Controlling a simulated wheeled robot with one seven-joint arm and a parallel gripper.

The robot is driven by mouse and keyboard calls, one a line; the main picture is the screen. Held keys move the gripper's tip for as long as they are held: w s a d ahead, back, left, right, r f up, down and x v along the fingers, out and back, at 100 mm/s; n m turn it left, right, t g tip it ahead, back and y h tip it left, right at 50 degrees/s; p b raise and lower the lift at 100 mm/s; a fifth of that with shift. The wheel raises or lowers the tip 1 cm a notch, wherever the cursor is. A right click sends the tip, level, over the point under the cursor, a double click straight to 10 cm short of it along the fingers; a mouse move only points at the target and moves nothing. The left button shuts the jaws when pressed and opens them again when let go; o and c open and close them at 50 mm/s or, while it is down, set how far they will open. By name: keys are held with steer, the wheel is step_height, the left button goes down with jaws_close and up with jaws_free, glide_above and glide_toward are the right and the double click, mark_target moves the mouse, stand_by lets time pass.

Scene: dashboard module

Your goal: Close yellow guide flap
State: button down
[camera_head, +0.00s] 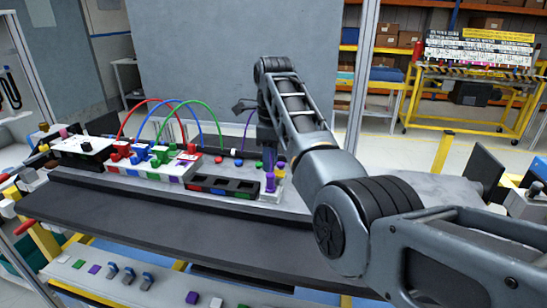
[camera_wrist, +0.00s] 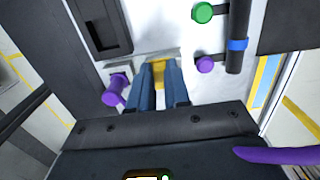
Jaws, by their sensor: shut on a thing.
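The yellow guide flap (camera_wrist: 160,73) is in the wrist view, between the two blue fingers of my gripper (camera_wrist: 159,80). The fingers are shut on it, and they hide most of its sides. In the head view a small yellow part (camera_head: 280,173) shows at the right end of the module, just below my gripper (camera_head: 273,158). My arm comes in from the right and reaches down there. The exact angle of the flap is hard to tell.
A purple knob (camera_wrist: 113,92) stands left of my fingers. A green knob (camera_wrist: 203,12), another purple knob (camera_wrist: 205,65) and a dark cylinder with a blue band (camera_wrist: 237,44) are to the right. Coloured cables (camera_head: 172,104) arch over the module's left part.

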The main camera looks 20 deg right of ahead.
steer(key=shift+w+a+f+h, duration=0.1)
steer(key=shift+a+h, duration=0.05)
steer(key=shift+h, duration=0.25)
steer(key=c, duration=1.1)
jaws_free()
step_height(320, 180, up, 6)
steer(key=shift+a+r+b, duration=0.15)
steer(key=shift+b, duration=0.15)
steer(key=shift+r+p, duration=0.3)
steer(key=shift+r, duration=0.4)
